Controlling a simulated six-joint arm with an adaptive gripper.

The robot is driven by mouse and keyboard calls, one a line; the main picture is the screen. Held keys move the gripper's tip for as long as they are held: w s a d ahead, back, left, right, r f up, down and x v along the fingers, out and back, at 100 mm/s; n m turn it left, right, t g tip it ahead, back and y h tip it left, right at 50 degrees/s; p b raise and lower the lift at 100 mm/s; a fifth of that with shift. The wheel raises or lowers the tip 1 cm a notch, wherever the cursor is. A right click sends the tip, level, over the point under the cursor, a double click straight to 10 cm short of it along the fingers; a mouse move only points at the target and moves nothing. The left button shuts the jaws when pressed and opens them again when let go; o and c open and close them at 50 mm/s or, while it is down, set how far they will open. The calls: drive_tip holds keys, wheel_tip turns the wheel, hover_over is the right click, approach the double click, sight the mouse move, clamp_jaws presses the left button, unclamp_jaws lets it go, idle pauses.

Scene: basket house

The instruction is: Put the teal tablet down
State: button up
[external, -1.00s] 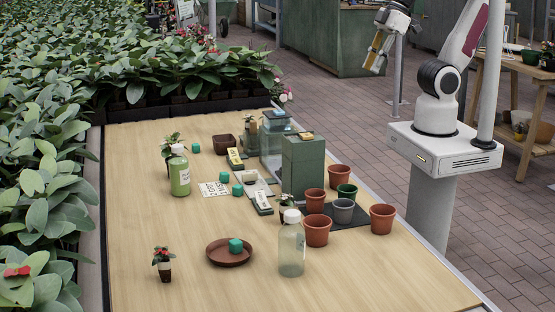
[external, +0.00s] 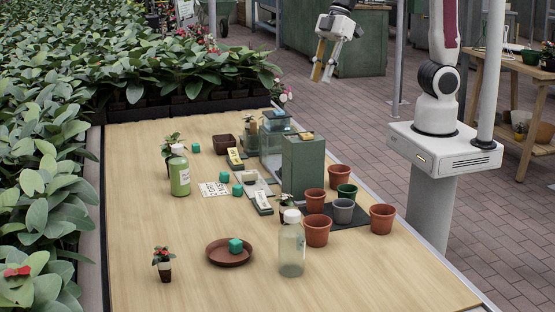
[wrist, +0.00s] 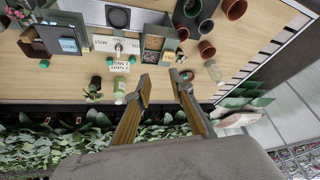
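Several teal blocks are on the wooden table: one (external: 235,245) on a brown saucer (external: 215,261), two (external: 224,177) (external: 237,190) beside a printed card (external: 210,189), and one (external: 195,148) farther back. I cannot tell which is the teal tablet. My gripper (external: 323,72) is raised well above and beyond the table's right edge, fingers pointing down. In the wrist view my gripper (wrist: 164,92) has its fingers apart with nothing visible held between them. Small teal blocks also show there on the table (wrist: 132,59), far below.
A green bottle (external: 180,175) and a clear bottle (external: 291,250) stand upright on the table. Dark green boxes (external: 303,165) and several pots (external: 317,230) crowd the right side. A small potted plant (external: 163,263) stands at front left. The front of the table is mostly clear.

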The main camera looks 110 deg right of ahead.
drive_tip(key=w+d+f+n+y, duration=0.1)
drive_tip(key=w+f, duration=0.3)
drive_tip(key=w, duration=0.2)
drive_tip(key=w+f+n, duration=0.1)
drive_tip(key=w+f, duration=0.2)
drive_tip(key=w, duration=0.3)
drive_tip(key=n, duration=0.2)
hover_over(238, 185)
drive_tip(key=s+d, duration=0.2)
wheel_tip(238, 185, down, 13)
drive_tip(key=shift+s+f+y, duration=0.1)
drive_tip(key=shift+f+y, duration=0.05)
drive_tip(key=shift+y, duration=0.25)
drive_tip(key=shift+f, duration=0.15)
drive_tip(key=shift+f, duration=2.8)
drive_tip(key=shift+f, duration=0.1)
drive_tip(key=shift+f, duration=0.6)
drive_tip(key=shift+x, duration=2.4)
drive_tip(key=shift+a+r, duration=0.1)
